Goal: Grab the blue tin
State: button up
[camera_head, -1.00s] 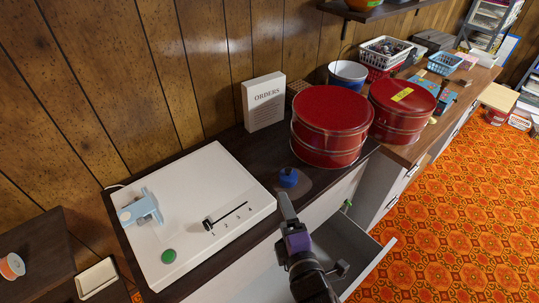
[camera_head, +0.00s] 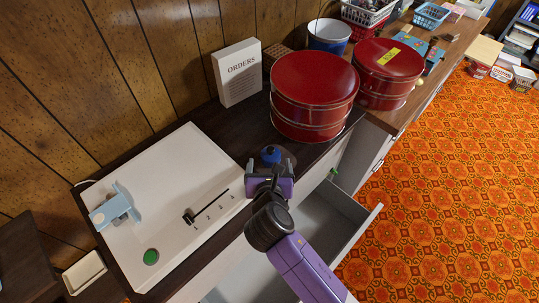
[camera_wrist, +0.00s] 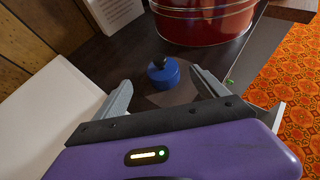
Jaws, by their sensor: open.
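The blue tin (camera_head: 270,155) is small and round with a dark knob on top. It stands upright on the dark wooden top, in front of the large red tin (camera_head: 312,90). In the wrist view the blue tin (camera_wrist: 164,76) sits ahead, between the lines of my two fingers. My gripper (camera_head: 270,170) is just on the near side of the tin, with its fingers apart and nothing held. In the wrist view my gripper (camera_wrist: 160,84) has a visible gap on both sides of the tin. In the head view my gripper partly hides the tin's lower part.
A white panel (camera_head: 165,185) with a slider and green button lies to the left. A white ORDERS sign (camera_head: 238,72) stands behind. A second red tin (camera_head: 390,70) and a blue-and-white bucket (camera_head: 329,36) are beyond. An open drawer (camera_head: 335,215) juts out below.

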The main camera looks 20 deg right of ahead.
aim_at(271, 154)
jog(key=shift+d+x, duration=0.2)
jog(key=shift+x, duration=3.65)
jog(key=shift+r, duration=0.15)
jog(key=c, duration=1.7)
